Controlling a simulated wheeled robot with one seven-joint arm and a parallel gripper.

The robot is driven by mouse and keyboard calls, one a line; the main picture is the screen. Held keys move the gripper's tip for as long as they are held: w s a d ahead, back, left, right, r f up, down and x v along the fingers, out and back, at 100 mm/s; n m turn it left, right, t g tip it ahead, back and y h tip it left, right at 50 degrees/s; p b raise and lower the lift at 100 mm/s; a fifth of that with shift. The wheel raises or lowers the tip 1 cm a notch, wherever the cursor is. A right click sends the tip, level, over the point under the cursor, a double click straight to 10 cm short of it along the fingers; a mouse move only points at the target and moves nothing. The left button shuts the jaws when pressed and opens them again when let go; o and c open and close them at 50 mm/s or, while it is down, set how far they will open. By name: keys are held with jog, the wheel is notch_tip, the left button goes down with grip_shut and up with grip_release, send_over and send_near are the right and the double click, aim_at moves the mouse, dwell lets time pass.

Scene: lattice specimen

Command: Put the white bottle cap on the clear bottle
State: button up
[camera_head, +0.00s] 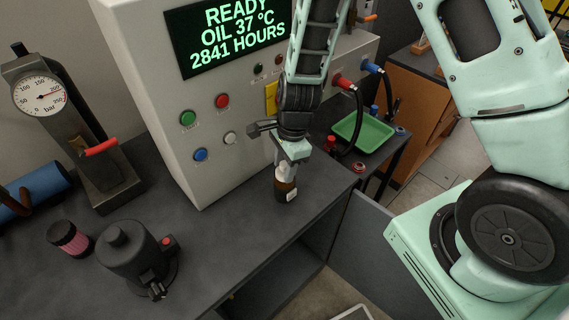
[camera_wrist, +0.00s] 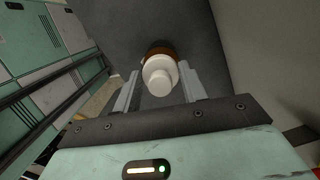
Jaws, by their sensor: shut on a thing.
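My gripper (camera_head: 285,167) points down over the front part of the dark bench, beside the control cabinet. It is shut on a white cap (camera_wrist: 160,76), with one finger on each side of it. The cap also shows below my gripper in the head view, small and partly hidden. Directly under the cap is a brown bottle (camera_head: 284,187) with a white label, upright near the bench's front edge. Its brown rim (camera_wrist: 157,50) shows behind the cap in the wrist view. I cannot tell whether the cap is seated on it. I see no bottle that is plainly clear.
The cabinet (camera_head: 150,90) with coloured buttons stands close behind my gripper. A pressure gauge (camera_head: 39,96) on a stand, a dark cylindrical device (camera_head: 130,252) and a pink-and-black jar (camera_head: 70,239) are at left. A green tray (camera_head: 362,134) is at right. The bench between is clear.

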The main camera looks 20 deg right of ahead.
aim_at(285, 164)
jog(key=o, duration=1.5)
jog(key=shift+d+r+p, duration=0.2)
jog(key=shift+r+p, duration=0.95)
jog(key=shift+r, duration=0.1)
jog(key=shift+d+r+p, duration=0.15)
jog(key=shift+r+p, duration=0.95)
jog(key=shift+r, duration=0.15)
jog(key=d+r, duration=0.1)
jog(key=r, duration=0.4)
jog(key=r+b, duration=0.1)
jog(key=r, duration=0.5)
jog(key=d+r+b, duration=0.1)
jog(key=r, duration=0.5)
jog(key=shift+d+r, duration=0.1)
jog(key=shift+d, duration=0.2)
